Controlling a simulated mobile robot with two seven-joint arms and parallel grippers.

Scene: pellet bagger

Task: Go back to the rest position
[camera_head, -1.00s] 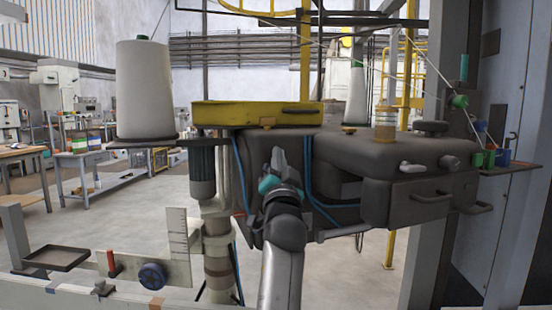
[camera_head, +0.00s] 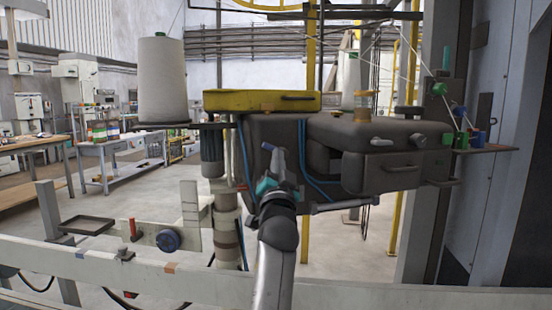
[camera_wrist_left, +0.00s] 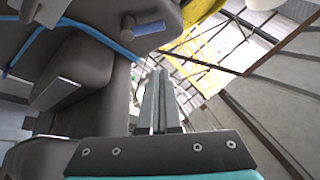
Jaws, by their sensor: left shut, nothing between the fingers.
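My left gripper (camera_head: 272,160) is in front of the dark sewing-head machine (camera_head: 380,150), in the middle of the head view. Its arm comes up from the bottom edge. In the left wrist view the two fingers (camera_wrist_left: 155,98) lie together, shut with nothing between them. The dark machine body also shows there at upper left (camera_wrist_left: 85,85), beside the fingers. I cannot tell from the head view whether the gripper touches the machine. My right gripper is not in view.
A pale rail (camera_head: 120,272) crosses the front. A yellow cover (camera_head: 262,101) tops the machine. A white thread cone (camera_head: 162,80) stands left of it, and a small dark tray (camera_head: 88,225) at lower left. Blue hoses (camera_head: 318,175) hang close to my gripper. Open floor lies behind.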

